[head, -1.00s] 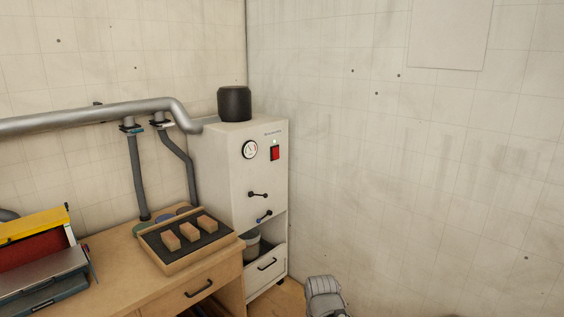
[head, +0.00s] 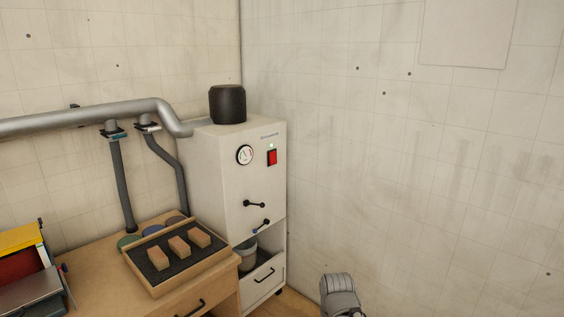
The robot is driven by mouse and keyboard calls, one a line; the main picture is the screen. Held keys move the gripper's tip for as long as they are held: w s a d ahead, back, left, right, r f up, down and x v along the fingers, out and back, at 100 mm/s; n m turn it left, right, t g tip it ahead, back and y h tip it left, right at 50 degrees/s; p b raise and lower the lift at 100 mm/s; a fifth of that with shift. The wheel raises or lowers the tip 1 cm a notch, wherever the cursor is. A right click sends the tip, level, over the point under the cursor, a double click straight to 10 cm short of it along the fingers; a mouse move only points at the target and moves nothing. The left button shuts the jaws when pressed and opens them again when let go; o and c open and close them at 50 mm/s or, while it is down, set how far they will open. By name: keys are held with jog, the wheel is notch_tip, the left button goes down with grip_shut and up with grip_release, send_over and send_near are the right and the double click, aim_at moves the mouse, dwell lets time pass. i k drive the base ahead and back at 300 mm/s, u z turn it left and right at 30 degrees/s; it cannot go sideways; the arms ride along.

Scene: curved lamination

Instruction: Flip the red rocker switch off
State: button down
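The red rocker switch (head: 272,158) is on the front of a cream machine cabinet (head: 222,165), near its upper right edge. A small pale light (head: 271,146) shows just above the switch. A round dial gauge (head: 245,155) is to the left of the switch. The rocker is too small to tell which side is pressed. A grey part of my arm (head: 341,296) shows at the bottom edge, right of the cabinet and well below the switch. My gripper's fingers are not visible.
A wooden bench (head: 95,275) stands left of the cabinet, holding a tray (head: 171,289) with 3 wooden blocks. Dark handles (head: 254,204) stick out from the cabinet front. A black cylinder (head: 227,104) sits on top. The space right of the cabinet is free up to the wall.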

aim_at(273, 160)
jog(key=z, duration=0.2)
jog(key=i, duration=1.5)
jog(key=u, duration=0.5)
